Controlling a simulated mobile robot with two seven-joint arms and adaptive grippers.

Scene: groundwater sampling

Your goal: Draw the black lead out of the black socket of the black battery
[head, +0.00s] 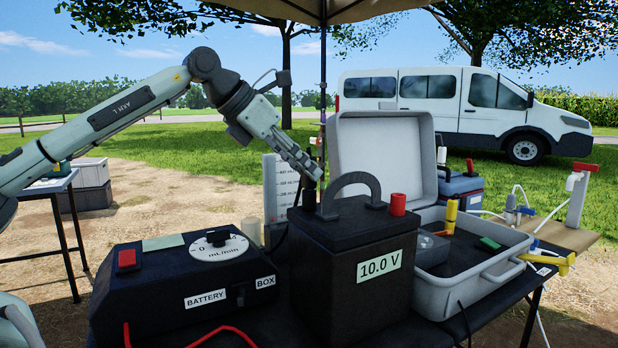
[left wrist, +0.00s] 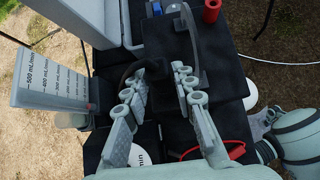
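The black battery (head: 355,275), with a "10.0 V" label and an arched handle, stands on the table in the head view. Its red socket (head: 398,204) is at the right of its top. The black lead's plug (head: 309,197) stands at the left of the top, and the black socket under it is hidden. My left gripper (head: 314,172) points down at the plug. In the left wrist view, its fingers (left wrist: 158,92) are apart, with the black lead (left wrist: 150,68) between and beyond them. I cannot tell whether they touch it. My right gripper is not in view.
The battery box (head: 180,285) with a dial stands left of the battery, a red lead (head: 225,332) before it. A graduated board (head: 281,190) stands close behind. An open grey case (head: 470,275) is at the right. The handle (left wrist: 186,45) is close to one finger.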

